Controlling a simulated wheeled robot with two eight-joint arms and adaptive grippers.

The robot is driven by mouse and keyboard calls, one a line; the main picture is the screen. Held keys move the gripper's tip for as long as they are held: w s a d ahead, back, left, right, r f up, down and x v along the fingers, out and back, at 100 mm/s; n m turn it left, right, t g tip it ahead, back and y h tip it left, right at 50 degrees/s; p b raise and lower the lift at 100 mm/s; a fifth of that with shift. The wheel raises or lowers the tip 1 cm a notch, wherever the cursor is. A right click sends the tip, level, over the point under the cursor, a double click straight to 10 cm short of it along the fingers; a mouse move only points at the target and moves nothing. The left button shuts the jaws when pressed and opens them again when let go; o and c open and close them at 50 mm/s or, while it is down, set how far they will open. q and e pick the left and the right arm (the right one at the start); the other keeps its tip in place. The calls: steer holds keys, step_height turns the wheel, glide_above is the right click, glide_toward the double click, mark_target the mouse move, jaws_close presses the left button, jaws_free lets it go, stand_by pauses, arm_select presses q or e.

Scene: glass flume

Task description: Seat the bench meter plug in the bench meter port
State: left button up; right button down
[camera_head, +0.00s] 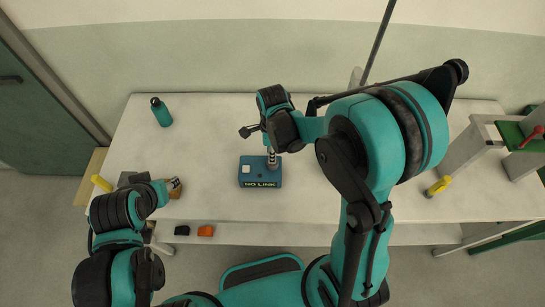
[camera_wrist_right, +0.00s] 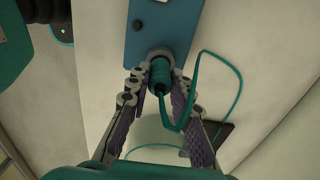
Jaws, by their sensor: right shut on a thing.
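The bench meter is a blue box (camera_head: 260,181) on the white table, with a white square on top and a "NO LINK" label on its front. It also shows in the right wrist view (camera_wrist_right: 152,28). My right gripper (camera_wrist_right: 162,78) is shut on the teal bench meter plug (camera_wrist_right: 159,74), whose teal cable (camera_wrist_right: 221,56) loops out to the right. The plug's far end meets a grey ring (camera_wrist_right: 159,53) at the box; how deep it sits I cannot tell. In the head view my right gripper (camera_head: 272,152) is over the box. My left gripper (camera_head: 168,187) is at the left; its fingers are unclear.
A teal bottle (camera_head: 161,112) stands at the back left. A black piece (camera_head: 182,230) and an orange piece (camera_head: 205,231) lie at the front. A yellow-handled item (camera_head: 438,186) and a green-and-grey fixture (camera_head: 505,140) are at the right. The table between bottle and box is clear.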

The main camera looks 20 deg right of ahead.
mark_target(261, 172)
step_height(261, 172, down, 3)
steer(key=shift+w+r, duration=0.1)
steer(key=shift+r, duration=0.05)
steer(key=shift+r, duration=0.1)
steer(key=shift+f+b, duration=0.35)
steer(key=shift+b, duration=0.2)
steer(key=c, duration=1.4)
jaws_free()
steer(key=shift+s+r, duration=0.1)
steer(key=shift+s, duration=0.15)
steer(key=shift+o, duration=0.3)
steer(key=shift+w, duration=0.25)
steer(key=shift+s, duration=0.1)
